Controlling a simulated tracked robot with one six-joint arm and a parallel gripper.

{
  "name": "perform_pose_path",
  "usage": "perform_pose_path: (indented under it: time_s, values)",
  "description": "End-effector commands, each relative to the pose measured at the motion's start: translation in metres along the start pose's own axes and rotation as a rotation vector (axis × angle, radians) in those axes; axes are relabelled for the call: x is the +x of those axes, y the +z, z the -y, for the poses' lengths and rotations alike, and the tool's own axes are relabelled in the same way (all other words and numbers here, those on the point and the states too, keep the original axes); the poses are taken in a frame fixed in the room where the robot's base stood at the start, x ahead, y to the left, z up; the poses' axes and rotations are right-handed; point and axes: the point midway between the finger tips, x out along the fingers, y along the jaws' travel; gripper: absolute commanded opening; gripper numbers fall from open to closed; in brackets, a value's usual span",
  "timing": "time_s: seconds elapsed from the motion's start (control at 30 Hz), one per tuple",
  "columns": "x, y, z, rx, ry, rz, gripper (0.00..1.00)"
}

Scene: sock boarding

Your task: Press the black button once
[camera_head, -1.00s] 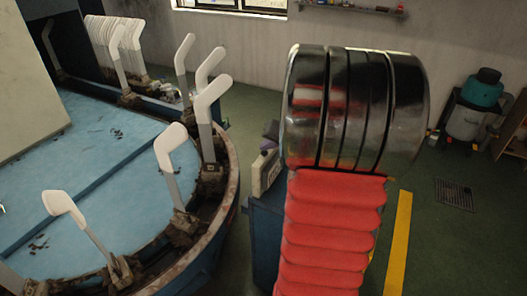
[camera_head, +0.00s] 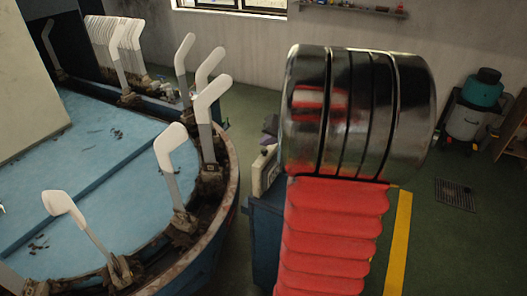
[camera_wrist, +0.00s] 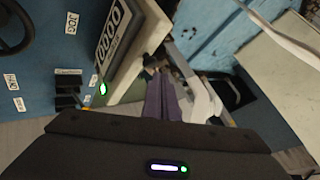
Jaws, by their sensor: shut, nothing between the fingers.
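In the wrist view the dark housing of my gripper (camera_wrist: 160,140) fills the bottom, with a lit white strip and a green light on it. My gripper is shut and empty; its fingertips cannot be made out. A blue control panel (camera_wrist: 45,50) with white labels, one reading JOG, stands at the upper left, beyond the gripper. Small black parts (camera_wrist: 67,95) stick out from it, beside a lit green spot (camera_wrist: 102,88). I cannot tell whether one of them is the black button. In the head view my arm covers the right of centre, and the gripper does not show.
A round machine with a light-blue top (camera_head: 110,160) and several white foot-shaped forms (camera_head: 172,150) along its rim stands left. A beige box (camera_head: 264,170) sits by my arm. A plate with digits (camera_wrist: 112,35) juts from the panel. Green floor at right is partly open.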

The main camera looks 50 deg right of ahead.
Motion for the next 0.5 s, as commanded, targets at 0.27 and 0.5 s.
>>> perform_pose_path:
  time_s: [0.27,0.5]
  values:
    - [-0.0008,-0.0005,0.0007,0.000,0.000,0.000,0.00]
    - [-0.0058,-0.0045,0.0045,-0.001,-0.001,-0.001,0.00]
